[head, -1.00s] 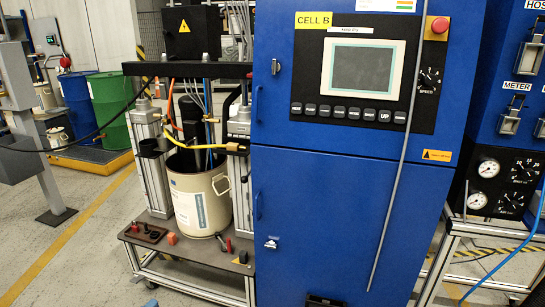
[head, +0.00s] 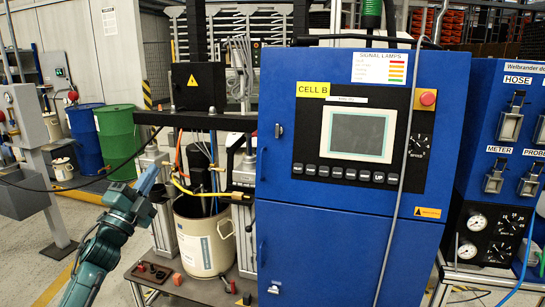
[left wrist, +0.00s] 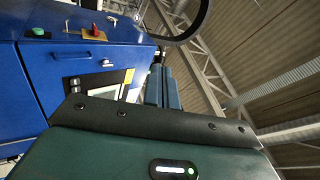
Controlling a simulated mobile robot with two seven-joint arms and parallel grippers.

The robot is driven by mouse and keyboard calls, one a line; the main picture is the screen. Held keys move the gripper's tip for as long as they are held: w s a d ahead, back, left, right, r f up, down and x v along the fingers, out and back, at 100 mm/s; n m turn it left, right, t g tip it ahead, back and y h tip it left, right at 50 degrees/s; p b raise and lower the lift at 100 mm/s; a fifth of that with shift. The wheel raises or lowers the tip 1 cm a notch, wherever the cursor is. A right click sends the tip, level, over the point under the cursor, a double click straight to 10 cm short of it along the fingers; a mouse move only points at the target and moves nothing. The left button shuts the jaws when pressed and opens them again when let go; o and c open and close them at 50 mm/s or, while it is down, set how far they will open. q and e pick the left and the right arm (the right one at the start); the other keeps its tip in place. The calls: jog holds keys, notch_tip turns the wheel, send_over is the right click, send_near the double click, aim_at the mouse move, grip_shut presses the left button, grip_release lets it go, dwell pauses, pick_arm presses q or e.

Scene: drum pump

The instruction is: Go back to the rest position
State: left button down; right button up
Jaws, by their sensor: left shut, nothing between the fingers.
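My left arm, teal and dark, comes up from the lower left in the head view. Its gripper (head: 150,178) has light blue fingers, pointing up and to the right, shut with nothing between them. It appears in front of the pump stand's left side, next to a grey cylinder; I cannot tell how far apart they are. In the left wrist view the shut fingers (left wrist: 164,88) point up towards the ceiling beams. My right gripper is not in view.
The blue control cabinet (head: 330,240) fills the middle right. The cream drum (head: 203,238) stands on the pump stand, with a yellow hose (head: 205,192) above it. Blue (head: 83,140) and green (head: 118,138) barrels stand behind at left. Another blue panel (head: 510,75) is at right.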

pick_arm(q)
jog(key=w+a+f+n+g+y, duration=0.2)
jog(key=a+f+n+g+y, duration=0.25)
jog(key=n, duration=0.45)
jog(key=w+a+f+n+g+y, duration=0.1)
jog(key=a+f+n+y, duration=0.3)
jog(key=f+n, duration=0.45)
jog(key=s+d+f+g, duration=0.2)
jog(key=s+d+f, duration=0.65)
jog(key=f, duration=0.45)
jog(key=s+d+f+g+h, duration=0.1)
jog(key=s+d+f, duration=0.3)
jog(key=s, duration=0.6)
jog(key=s+d+f+g+h, duration=0.1)
jog(key=s+d+f, duration=0.3)
jog(key=s, duration=0.6)
jog(key=s+d+f+g+h, duration=0.2)
jog(key=s+d+f, duration=0.2)
jog(key=s, duration=0.7)
jog(key=shift+d+f+g, duration=0.15)
jog(key=shift+d+g, duration=0.2)
jog(key=shift+d, duration=0.55)
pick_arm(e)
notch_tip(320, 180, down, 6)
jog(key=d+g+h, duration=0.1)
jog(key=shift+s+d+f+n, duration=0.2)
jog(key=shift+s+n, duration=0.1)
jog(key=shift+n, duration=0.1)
